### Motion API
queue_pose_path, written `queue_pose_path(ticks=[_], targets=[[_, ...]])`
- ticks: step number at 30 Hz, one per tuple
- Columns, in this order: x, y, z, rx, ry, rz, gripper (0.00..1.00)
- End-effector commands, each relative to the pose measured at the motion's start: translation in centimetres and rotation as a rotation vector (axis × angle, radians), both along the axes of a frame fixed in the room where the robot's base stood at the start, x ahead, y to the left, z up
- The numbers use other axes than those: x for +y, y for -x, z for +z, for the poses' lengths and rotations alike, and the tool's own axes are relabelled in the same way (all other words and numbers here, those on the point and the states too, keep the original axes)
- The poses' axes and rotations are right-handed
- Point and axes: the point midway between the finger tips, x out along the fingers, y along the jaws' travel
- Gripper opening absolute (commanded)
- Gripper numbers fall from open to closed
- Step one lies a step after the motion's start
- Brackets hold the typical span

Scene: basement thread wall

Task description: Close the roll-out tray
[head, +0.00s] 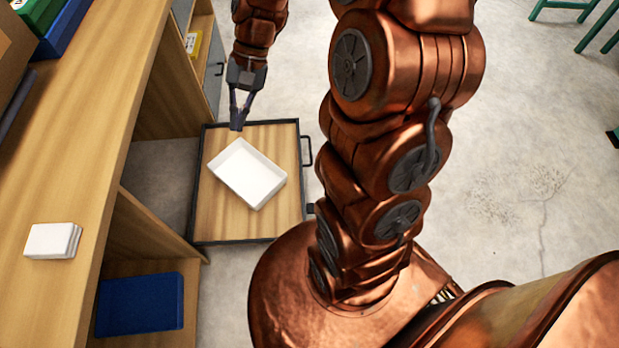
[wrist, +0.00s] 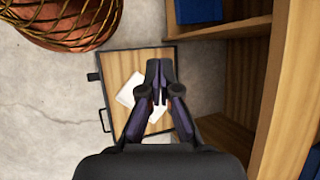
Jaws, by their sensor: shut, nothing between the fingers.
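The roll-out tray (head: 216,222) has a wooden floor and a dark metal frame. It stands pulled out from under the wooden desk at the left in the head view. A dark handle (head: 307,151) is on its right, outer side. A white open box (head: 247,174) lies on the tray, turned at an angle. My gripper (head: 237,127) is shut and empty, over the tray's far edge. Whether it touches the frame I cannot tell. In the wrist view my gripper (wrist: 158,97) covers part of the white box, and the tray's handle (wrist: 104,119) shows at the left.
The wooden desk (head: 105,130) runs along the left, with white cards (head: 53,241) on top. A blue item (head: 140,303) lies on its lower shelf. A grey cabinet door (head: 215,70) stands behind my gripper.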

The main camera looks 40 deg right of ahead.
Motion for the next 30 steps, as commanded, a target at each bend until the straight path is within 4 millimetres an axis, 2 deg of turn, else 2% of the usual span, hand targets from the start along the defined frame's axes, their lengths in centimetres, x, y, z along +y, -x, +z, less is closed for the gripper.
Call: queue_pose_path(ticks=[1,11,18,24,30], targets=[[-0.7,-1.3,-2.4,0.016,-0.022,-0.043,0.0],[-5.7,-7.9,-12.1,0.098,-0.149,-0.324,0.0],[-11.1,-11.3,-20.6,0.161,-0.224,-0.548,0.0],[-16.4,-12.8,-28.4,0.214,-0.273,-0.739,0.0],[-22.1,-12.7,-37.1,0.273,-0.309,-0.937,0.0]])
